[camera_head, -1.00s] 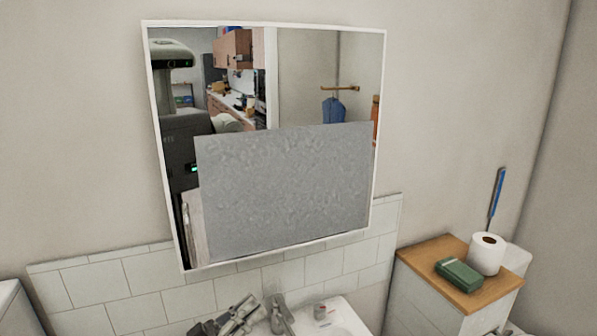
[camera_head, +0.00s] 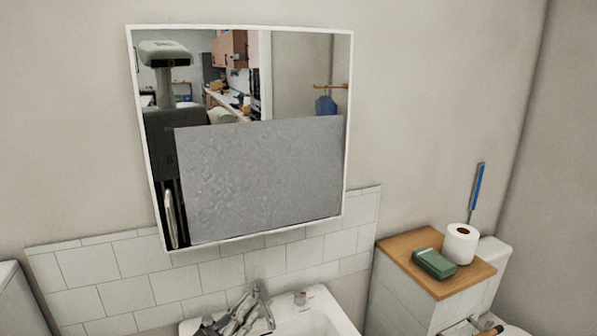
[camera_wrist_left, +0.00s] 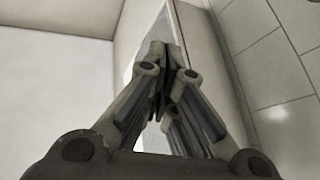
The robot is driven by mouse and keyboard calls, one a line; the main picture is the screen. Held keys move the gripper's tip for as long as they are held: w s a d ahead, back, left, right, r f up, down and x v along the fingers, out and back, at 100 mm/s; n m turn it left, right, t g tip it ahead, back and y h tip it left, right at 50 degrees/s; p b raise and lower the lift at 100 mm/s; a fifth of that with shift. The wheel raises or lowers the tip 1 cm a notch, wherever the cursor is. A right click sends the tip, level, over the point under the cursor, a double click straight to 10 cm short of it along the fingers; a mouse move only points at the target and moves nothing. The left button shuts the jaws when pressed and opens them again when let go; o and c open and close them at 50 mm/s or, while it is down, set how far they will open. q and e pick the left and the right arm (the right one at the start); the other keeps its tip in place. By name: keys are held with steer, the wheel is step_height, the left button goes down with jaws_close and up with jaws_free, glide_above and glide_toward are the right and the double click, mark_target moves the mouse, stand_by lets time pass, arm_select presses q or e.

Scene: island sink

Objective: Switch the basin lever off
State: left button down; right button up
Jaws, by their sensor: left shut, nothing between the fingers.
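The basin's grey metal tap (camera_head: 263,303) stands at the back of the white sink (camera_head: 318,318), at the bottom of the head view. Its lever (camera_head: 258,286) is at the top, small and hard to make out. My left gripper (camera_head: 246,305) is just left of the tap, its fingers shut and empty. In the head view it overlaps or nearly meets the tap; I cannot tell whether they touch. In the left wrist view the closed fingertips (camera_wrist_left: 163,52) meet in the middle, and the tap does not show there. My right gripper is out of view.
A mirror (camera_head: 240,75) hangs above white tiles (camera_head: 222,273) behind the sink. To the right, a wooden-topped cabinet (camera_head: 398,251) holds a green box (camera_head: 434,263) and a toilet roll (camera_head: 461,244). A small item (camera_head: 300,297) sits on the sink's back rim.

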arm_select(q)
steer(key=s+a+f+n+g+y, duration=0.25)
steer(key=s+a+f+y, duration=0.2)
steer(key=f+y, duration=0.3)
steer(key=s+a+f+n+g+y, duration=0.1)
steer(key=s+a+f+n+y, duration=0.25)
steer(key=s+f+y, duration=0.35)
steer(key=s+a+f+m+g+y, duration=0.15)
steer(key=s+g, duration=0.35)
steer(key=s, duration=0.6)
steer(key=s+f+m+g, duration=0.1)
steer(key=s+f+g, duration=0.3)
steer(key=s, duration=0.7)
step_height(320, 180, down, 29)
steer(key=g+b, duration=0.2)
steer(key=b, duration=0.3)
steer(key=s+a+f+b, duration=0.1)
steer(key=s+f+b, duration=0.1)
steer(key=s+f, duration=0.7)
steer(key=s+a+f+g+b, duration=0.1)
steer(key=s+a+f+b, duration=0.1)
steer(key=s+f, duration=0.7)
step_height(320, 180, down, 4)
steer(key=shift+f+b, duration=0.1)
steer(key=shift+b, duration=0.4)
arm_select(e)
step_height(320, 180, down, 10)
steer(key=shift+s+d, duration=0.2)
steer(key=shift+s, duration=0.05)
